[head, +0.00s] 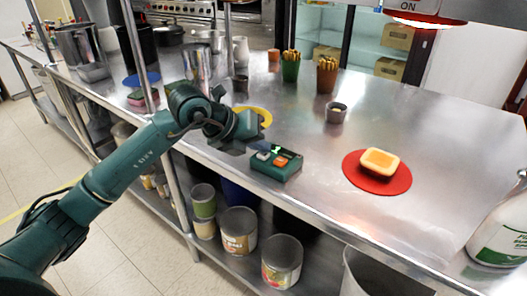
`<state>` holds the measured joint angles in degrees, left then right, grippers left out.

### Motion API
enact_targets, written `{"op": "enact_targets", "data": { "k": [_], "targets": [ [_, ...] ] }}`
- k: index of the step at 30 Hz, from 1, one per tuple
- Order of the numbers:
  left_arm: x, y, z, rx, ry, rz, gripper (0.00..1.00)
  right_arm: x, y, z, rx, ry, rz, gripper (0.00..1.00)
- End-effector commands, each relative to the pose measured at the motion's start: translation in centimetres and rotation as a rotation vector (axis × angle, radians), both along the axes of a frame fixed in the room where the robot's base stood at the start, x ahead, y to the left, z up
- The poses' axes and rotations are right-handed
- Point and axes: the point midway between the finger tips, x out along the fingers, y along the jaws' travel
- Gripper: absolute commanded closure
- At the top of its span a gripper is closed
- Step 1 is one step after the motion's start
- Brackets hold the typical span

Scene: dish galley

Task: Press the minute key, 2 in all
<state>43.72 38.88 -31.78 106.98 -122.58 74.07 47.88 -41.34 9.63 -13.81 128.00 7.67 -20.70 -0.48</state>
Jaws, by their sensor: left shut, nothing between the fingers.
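A small dark green timer box (276,169) sits near the front edge of the steel counter. Its top has a grey key (263,155) on the left, an orange key (281,161) on the right and a small display (277,149) behind them. I cannot read any labels, so I cannot tell which is the minute key. My left gripper (238,146) is shut and empty, just left of the box, near the grey key. Contact with the box cannot be made out. My right gripper is not in view.
A red round mat (400,183) with an orange-and-cream sponge-like block (380,161) lies right of the box. A small metal cup (336,113) and pots of utensils (327,75) stand behind. A spray bottle (497,232) stands at the right edge. Cans (281,262) sit on the lower shelf.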

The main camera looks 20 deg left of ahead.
Motion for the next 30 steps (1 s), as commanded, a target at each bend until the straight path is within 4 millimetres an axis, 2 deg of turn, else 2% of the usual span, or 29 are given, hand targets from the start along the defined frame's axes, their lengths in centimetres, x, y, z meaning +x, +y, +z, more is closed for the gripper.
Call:
{"op": "enact_targets", "data": {
  "k": [7, 20, 30],
  "targets": [
    [0.0, 0.0, 1.4, 0.001, 0.001, 0.000, 1.00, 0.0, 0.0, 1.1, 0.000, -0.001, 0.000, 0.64],
    [0.0, 0.0, 1.8, 0.000, 0.000, 0.000, 1.00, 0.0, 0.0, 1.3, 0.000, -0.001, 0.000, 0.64],
    [0.0, 0.0, 5.0, -0.001, -0.001, 0.000, 1.00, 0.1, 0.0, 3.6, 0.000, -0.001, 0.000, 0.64]
  ]
}}
